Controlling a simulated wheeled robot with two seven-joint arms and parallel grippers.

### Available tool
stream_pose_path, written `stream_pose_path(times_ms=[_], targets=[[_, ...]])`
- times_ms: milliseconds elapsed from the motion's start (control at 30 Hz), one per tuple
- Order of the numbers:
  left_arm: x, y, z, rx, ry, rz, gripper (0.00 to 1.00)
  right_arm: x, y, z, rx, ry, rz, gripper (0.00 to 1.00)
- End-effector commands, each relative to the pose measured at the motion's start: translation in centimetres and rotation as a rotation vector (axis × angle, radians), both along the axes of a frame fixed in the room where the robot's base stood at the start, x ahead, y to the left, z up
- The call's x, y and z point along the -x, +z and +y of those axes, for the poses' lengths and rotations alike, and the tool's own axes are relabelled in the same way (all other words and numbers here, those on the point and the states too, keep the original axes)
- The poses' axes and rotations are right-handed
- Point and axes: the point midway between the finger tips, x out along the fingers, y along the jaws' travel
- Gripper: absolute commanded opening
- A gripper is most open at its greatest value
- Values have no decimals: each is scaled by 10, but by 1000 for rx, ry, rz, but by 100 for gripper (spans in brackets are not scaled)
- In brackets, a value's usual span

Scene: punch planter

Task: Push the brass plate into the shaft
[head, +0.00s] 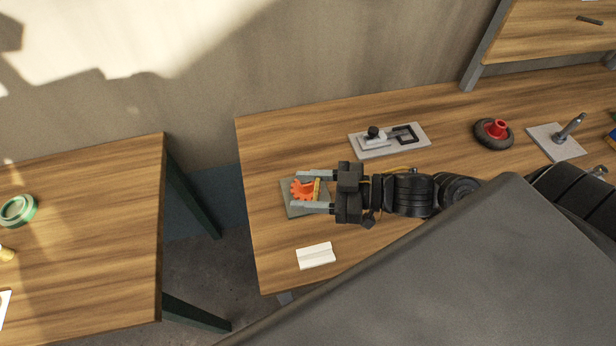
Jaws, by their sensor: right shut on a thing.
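My right gripper (298,191) reaches in from the right, low over a grey square plate (291,210) near the left end of the workbench. Its two fingers are spread apart and shut on the brass plate (317,190), a narrow yellow strip standing between them. An orange toothed part (301,190) sits on the grey plate, just left of the brass plate and also between the fingers. I cannot tell whether the two touch. No shaft shows clearly at the gripper. A grey upright rod (571,126) stands tilted in view on another plate at the far right. My left gripper is not in view.
A grey plate with a black-handled clamp (374,136) lies behind the gripper. A black wheel with red hub (494,133) is further right. A white grooved block (316,256) lies in front. A second table (90,240) with a green ring (17,210) stands left, across a gap.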

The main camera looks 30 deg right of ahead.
Motion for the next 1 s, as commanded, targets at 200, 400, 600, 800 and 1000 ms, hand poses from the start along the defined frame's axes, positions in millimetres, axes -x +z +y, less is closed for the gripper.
stream_pose_path(times_ms=[200,400,600,800,1000], targets=[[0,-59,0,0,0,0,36,-29,-27,-18,5,0,-9,25],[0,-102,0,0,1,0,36,-52,-38,-31,4,-1,-9,25],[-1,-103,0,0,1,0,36,-87,-59,-53,-1,-7,5,25],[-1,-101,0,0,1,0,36,-105,-84,-63,-3,-4,2,25],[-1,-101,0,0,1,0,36,-109,-90,-66,-3,-1,0,25]])
